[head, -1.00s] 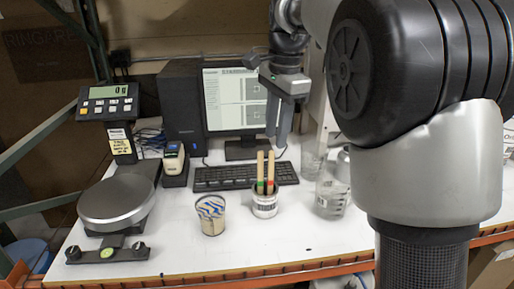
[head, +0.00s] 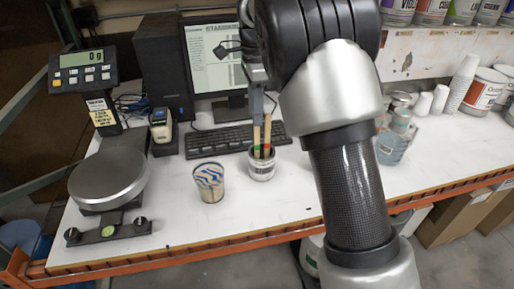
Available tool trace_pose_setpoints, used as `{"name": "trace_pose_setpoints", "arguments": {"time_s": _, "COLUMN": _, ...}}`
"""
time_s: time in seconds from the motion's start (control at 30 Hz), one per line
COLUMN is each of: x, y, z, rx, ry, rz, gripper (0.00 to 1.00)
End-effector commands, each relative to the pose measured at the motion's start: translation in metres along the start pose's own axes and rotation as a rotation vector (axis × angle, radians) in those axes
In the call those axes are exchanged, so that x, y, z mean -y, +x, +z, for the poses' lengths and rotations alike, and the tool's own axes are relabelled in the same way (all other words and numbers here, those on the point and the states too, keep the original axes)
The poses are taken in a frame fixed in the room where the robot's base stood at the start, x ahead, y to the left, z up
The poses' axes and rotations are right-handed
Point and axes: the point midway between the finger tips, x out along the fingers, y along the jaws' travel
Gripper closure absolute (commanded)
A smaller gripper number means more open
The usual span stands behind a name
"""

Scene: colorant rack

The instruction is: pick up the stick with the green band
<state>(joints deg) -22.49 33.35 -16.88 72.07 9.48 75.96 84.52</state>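Two wooden sticks stand upright, leaning slightly, in a small white cup (head: 262,168) on the white table. The left stick (head: 256,138) appears to carry the green band, just above the cup rim; the right stick (head: 267,134) appears to carry the red one. The bands are small in the head view. My gripper (head: 258,108) points down at the upper ends of the sticks, partly hidden by my arm. Its fingers overlap the stick tops in the picture. I cannot tell whether it touches them or how wide its fingers are apart.
A patterned cup (head: 209,184) stands left of the white cup. A keyboard (head: 222,140) and monitor (head: 215,60) are behind. A scale (head: 108,178) is at left. Glass beakers (head: 394,145) stand right of my arm. The table front between them is clear.

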Motion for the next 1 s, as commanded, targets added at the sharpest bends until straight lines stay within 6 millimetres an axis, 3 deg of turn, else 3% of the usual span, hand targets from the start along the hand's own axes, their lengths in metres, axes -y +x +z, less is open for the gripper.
{"name": "trace_pose_setpoints", "arguments": {"time_s": 0.1, "x": 0.0, "y": 0.016, "z": 0.0, "rx": 0.0, "ry": -0.001, "rz": 0.002, "gripper": 0.71}}
{"name": "trace_pose_setpoints", "arguments": {"time_s": 0.27, "x": 0.0, "y": 0.025, "z": 0.0, "rx": 0.0, "ry": -0.001, "rz": 0.001, "gripper": 0.71}}
{"name": "trace_pose_setpoints", "arguments": {"time_s": 0.6, "x": -0.002, "y": 0.069, "z": -0.004, "rx": -0.001, "ry": 0.0, "rz": 0.001, "gripper": 0.71}}
{"name": "trace_pose_setpoints", "arguments": {"time_s": 0.9, "x": -0.001, "y": 0.073, "z": -0.004, "rx": 0.0, "ry": -0.001, "rz": -0.001, "gripper": 0.71}}
{"name": "trace_pose_setpoints", "arguments": {"time_s": 1.0, "x": -0.001, "y": 0.073, "z": -0.004, "rx": 0.0, "ry": -0.001, "rz": -0.001, "gripper": 0.88}}
